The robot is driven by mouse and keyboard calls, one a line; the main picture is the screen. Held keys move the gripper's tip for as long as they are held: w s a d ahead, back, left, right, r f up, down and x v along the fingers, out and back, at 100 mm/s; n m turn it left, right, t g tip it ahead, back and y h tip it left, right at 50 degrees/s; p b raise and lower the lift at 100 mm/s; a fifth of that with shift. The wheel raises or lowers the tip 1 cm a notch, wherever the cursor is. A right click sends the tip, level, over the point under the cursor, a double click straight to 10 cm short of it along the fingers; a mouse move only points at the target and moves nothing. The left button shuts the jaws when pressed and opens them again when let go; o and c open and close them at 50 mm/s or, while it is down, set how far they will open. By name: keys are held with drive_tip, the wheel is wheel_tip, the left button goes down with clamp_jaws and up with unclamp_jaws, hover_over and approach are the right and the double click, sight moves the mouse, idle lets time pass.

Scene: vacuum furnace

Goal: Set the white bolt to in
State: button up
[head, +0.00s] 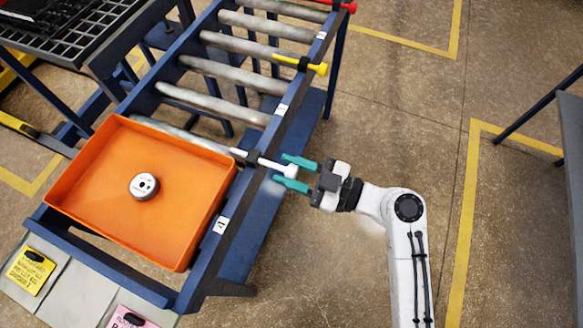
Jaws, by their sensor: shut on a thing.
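The white bolt (270,164) lies across the side rail of the blue roller conveyor in the head view. Its shaft runs through a black holder (248,156), and its inner end shows just past the holder beside the orange tray. Its white knob sticks out on the right, outside the rail. My gripper (283,169) reaches in from the right with its two teal fingers on either side of the knob, shut on it. The contact faces are partly hidden by the fingers.
An orange tray (83,125) with a round white device (144,186) sits on the near rollers. A yellow bolt (302,64) and a red bolt (345,5) are farther along the rail. A grey bench (574,130) stands at right. The floor between is clear.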

sight(274, 165)
clamp_jaws()
drive_tip(key=shift+a, duration=0.1)
drive_tip(key=b+x, duration=0.2)
drive_tip(key=x, duration=0.1)
drive_tip(key=shift+f, duration=0.2)
drive_tip(key=shift+w+a+r, duration=0.1)
drive_tip(key=shift+w+a, duration=0.05)
drive_tip(key=shift+a, duration=0.05)
drive_tip(key=shift+r, duration=0.15)
drive_tip(key=o, duration=1)
unclamp_jaws()
